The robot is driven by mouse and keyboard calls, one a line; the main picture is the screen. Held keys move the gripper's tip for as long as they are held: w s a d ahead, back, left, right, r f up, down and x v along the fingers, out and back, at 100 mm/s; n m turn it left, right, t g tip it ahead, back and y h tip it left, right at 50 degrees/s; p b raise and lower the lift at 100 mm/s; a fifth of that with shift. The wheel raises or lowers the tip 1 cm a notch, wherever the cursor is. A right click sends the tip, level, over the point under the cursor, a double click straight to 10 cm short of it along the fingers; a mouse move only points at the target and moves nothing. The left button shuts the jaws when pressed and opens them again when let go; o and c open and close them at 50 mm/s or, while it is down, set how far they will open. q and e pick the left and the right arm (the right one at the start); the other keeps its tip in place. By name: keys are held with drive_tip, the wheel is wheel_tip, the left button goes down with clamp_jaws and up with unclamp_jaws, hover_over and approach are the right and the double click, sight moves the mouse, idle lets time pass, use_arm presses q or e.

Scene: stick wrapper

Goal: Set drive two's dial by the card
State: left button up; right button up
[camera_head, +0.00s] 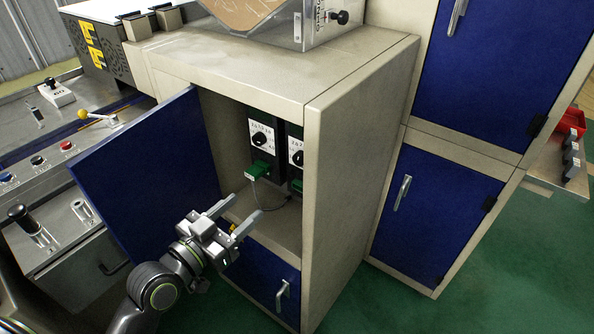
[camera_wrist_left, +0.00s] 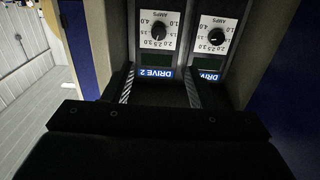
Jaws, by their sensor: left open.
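The drive two dial (camera_wrist_left: 158,30) is a black knob on a white scale plate. It sits above the blue DRIVE 2 label (camera_wrist_left: 155,72) in the left wrist view, where the lettering is upside down. In the head view the same dial (camera_head: 297,158) is the right one of two, partly cut off by the cabinet side. I cannot tell its exact setting. My left gripper (camera_head: 235,215) is open and empty in front of the open cabinet, below and apart from the dials. Its fingers (camera_wrist_left: 160,88) point at the drive two unit. I see no readable card. My right gripper is not in view.
A second dial (camera_head: 260,139) is beside drive two's. A green connector (camera_head: 257,171) with a thin cable hangs below it. The blue door (camera_head: 150,170) stands open at the left of the cabinet (camera_head: 350,150).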

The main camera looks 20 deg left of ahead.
sight(297, 162)
use_arm(q)
drive_tip(key=p+x, duration=0.2)
drive_tip(key=x, duration=1.5)
drive_tip(key=shift+w+d, duration=0.1)
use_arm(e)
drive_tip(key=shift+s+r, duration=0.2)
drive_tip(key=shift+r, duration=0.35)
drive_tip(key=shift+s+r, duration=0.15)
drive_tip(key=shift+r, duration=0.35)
use_arm(q)
drive_tip(key=c, duration=1)
drive_tip(key=shift+o, duration=0.2)
drive_tip(key=shift+n+p, duration=0.4)
drive_tip(key=shift+n, duration=0.1)
drive_tip(key=shift+n+p, duration=0.3)
drive_tip(key=shift+n, duration=0.7)
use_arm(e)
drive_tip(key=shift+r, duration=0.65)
use_arm(q)
drive_tip(key=o, duration=1)
drive_tip(key=shift+c, duration=0.2)
